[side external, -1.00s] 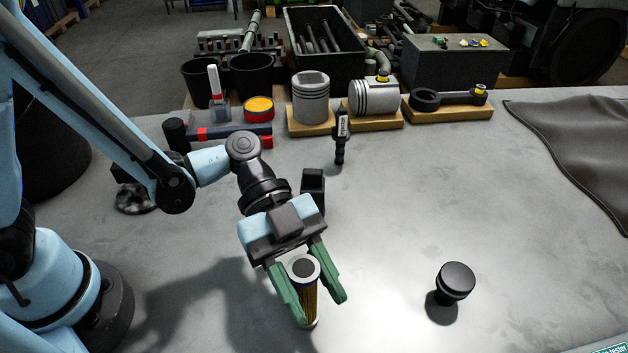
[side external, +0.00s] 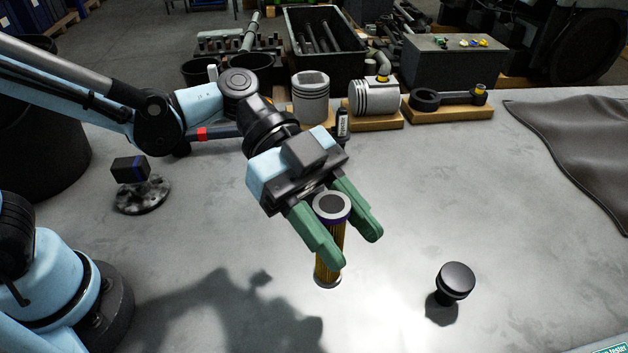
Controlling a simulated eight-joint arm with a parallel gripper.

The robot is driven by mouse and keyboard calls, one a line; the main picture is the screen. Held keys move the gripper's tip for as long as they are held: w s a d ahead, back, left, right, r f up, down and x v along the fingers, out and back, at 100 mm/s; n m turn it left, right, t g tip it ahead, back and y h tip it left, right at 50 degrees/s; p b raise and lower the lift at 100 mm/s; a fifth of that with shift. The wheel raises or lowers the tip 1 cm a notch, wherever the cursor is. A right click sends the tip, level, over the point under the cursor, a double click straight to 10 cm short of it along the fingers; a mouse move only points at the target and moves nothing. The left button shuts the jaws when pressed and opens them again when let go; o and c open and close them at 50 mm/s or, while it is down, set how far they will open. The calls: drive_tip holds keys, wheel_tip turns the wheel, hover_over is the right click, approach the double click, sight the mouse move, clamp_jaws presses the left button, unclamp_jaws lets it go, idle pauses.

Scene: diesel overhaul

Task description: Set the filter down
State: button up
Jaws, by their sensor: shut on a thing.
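The filter (side external: 332,206) is a slim upright cylinder with a pale-rimmed, dark-centred top, a purple band and a yellowish pleated body. My gripper (side external: 352,250) has its two green fingers shut on it, one on each side. The left finger hides part of the body. The filter's pale lower end shows below the fingers. It appears to be held above the grey worktop (side external: 400,200), with the arm's shadow lying apart to the lower left; the height of the gap is hard to tell.
A black round-topped part (side external: 455,280) stands to the right. Pistons (side external: 311,97) and a connecting rod (side external: 450,97) on wooden blocks line the back. A dark cloth (side external: 585,145) lies at right. The worktop's middle right is clear.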

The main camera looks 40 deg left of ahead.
drive_tip(key=w+r+n+t+y, duration=0.2)
drive_tip(key=w+n+t, duration=0.75)
drive_tip(key=w, duration=0.85)
drive_tip(key=w+a+f+t, duration=0.1)
drive_tip(key=w+a+f, duration=0.4)
drive_tip(key=w+f, duration=0.4)
drive_tip(key=shift+w+a+f, duration=0.3)
drive_tip(key=shift+w+f, duration=0.05)
drive_tip(key=shift+f, duration=0.75)
drive_tip(key=o, duration=1.1)
drive_tip(key=shift+f, duration=0.15)
